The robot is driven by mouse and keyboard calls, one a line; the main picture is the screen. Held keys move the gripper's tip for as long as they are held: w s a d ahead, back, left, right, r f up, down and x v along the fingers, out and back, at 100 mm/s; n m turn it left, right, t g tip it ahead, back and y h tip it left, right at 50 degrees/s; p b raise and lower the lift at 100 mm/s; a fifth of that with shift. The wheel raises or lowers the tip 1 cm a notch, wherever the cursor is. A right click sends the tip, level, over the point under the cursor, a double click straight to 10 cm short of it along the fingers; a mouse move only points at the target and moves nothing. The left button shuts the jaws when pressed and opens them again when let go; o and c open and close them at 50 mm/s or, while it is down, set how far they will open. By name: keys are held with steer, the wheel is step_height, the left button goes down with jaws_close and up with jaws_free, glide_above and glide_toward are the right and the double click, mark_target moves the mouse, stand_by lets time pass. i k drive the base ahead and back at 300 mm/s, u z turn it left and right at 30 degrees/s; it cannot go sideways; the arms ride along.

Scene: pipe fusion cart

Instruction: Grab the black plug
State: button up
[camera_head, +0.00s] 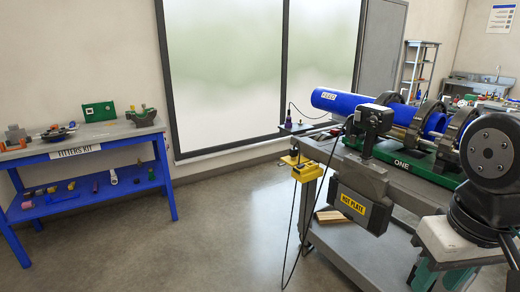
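I cannot surely single out the black plug. Thin black cables (294,222) hang at the left end of the cart, by a yellow box-like piece (304,172). A small dark upright object (288,119) with a cable rising from it stands on a ledge behind this end. The grey unit labelled HOT PLATE (357,204) hangs on the cart's near side. Black rounded joints, which look like my arm, fill the right edge.
The fusion cart (338,246) holds a blue pipe (345,102) in dark ring clamps on a green base. A blue bench (90,142) labelled FITTERS KIT carries small tools and fittings at the left. The grey floor (225,225) between them is clear. Shelves (418,70) stand at the back right.

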mark_target(294, 152)
steer(key=u, duration=0.05)
steer(key=i, duration=0.95)
steer(key=u, duration=0.95)
steer(key=i, duration=1.1)
steer(key=u, duration=0.4)
steer(key=i, duration=1)
steer(key=z, duration=1.1)
steer(key=i, duration=0.8)
steer(key=z, duration=0.65)
